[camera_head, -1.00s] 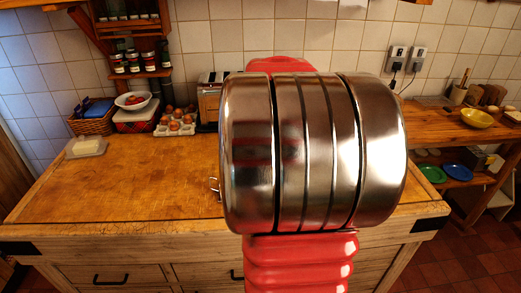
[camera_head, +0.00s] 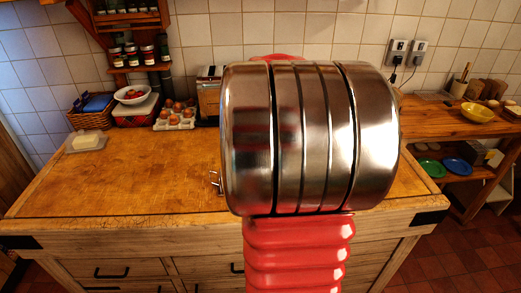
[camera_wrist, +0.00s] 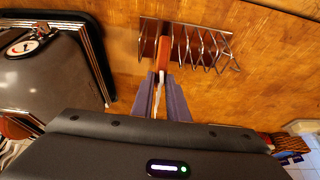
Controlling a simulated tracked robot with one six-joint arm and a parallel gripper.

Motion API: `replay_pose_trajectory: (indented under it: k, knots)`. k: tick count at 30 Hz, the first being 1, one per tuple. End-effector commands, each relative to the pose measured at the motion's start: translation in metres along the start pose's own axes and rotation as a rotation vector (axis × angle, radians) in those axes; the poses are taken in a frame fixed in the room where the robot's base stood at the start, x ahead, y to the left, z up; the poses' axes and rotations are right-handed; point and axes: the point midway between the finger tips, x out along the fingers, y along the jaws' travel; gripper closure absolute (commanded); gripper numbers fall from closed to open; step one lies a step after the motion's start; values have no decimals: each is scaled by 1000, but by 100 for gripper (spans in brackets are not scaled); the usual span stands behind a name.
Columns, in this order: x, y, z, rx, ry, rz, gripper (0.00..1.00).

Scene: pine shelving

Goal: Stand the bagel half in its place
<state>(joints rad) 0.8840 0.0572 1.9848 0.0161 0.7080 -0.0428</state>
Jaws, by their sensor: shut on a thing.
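In the wrist view my gripper (camera_wrist: 164,88) is shut on the bagel half (camera_wrist: 162,55), which shows edge-on as a narrow orange-brown strip pointing away from the jaws. A wire rack (camera_wrist: 202,46) with several upright loops stands on the wooden worktop. The bagel half is at the rack's left end and overlaps it in the picture; I cannot tell whether it is between the wires or above them. In the head view my arm hides the gripper and the bagel half. Only a bit of the rack's wire (camera_head: 216,183) shows beside my arm.
A large dark, chrome-edged appliance (camera_wrist: 50,70) lies close left in the wrist view. In the head view the wooden worktop (camera_head: 130,180) is clear at left. A butter dish (camera_head: 87,142), an egg tray (camera_head: 175,123) and a partly hidden toaster (camera_head: 208,98) stand along its back.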

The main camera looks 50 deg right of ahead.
Motion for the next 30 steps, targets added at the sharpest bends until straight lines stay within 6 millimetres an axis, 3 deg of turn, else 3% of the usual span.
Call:
replay_pose_trajectory:
  k: [5, 6, 15, 20, 28, 30]
  knots:
    - [0, 0, 0, 0, 0, 0, 100]
    - [0, 0, 0, -1, 0, 0, 85]
    - [0, -1, 0, -1, 0, -1, 64]
    - [0, -1, 0, -1, 0, 0, 64]
    - [0, -1, 0, -1, 0, 0, 46]
    - [0, -1, 0, -1, 0, 0, 45]
